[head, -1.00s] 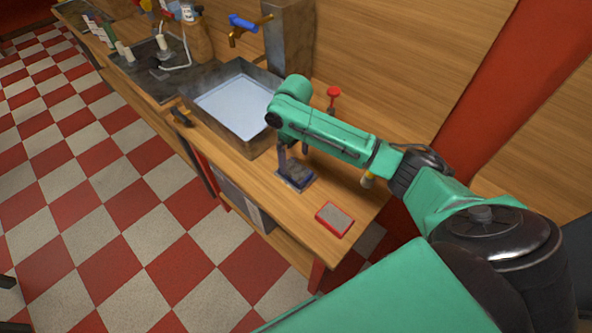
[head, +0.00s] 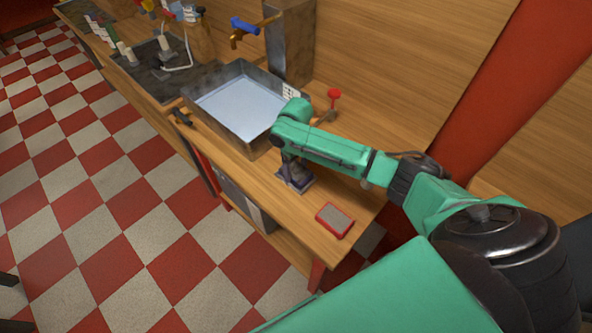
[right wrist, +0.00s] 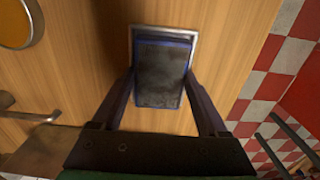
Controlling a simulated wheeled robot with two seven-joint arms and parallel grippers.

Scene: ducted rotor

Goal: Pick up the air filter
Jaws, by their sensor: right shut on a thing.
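A dark grey, blue-edged rectangular block, which looks like the air filter (right wrist: 160,72), sits within a thin silver frame (right wrist: 136,38) on the wooden counter in the right wrist view. My right gripper (right wrist: 160,84) has one finger on each side of the block and is shut on it. In the head view my right gripper (head: 293,170) points down at the block, low over the counter, and hides most of it. Whether the block is clear of the counter cannot be told. My left gripper is not in view.
A red-edged grey pad (head: 335,219) lies near the counter's front corner. A metal basin (head: 200,113) stands left of my right gripper, under a blue-handled tap (head: 244,25). A red-topped item (head: 334,95) stands behind. Bare counter (head: 262,175) lies between basin and block.

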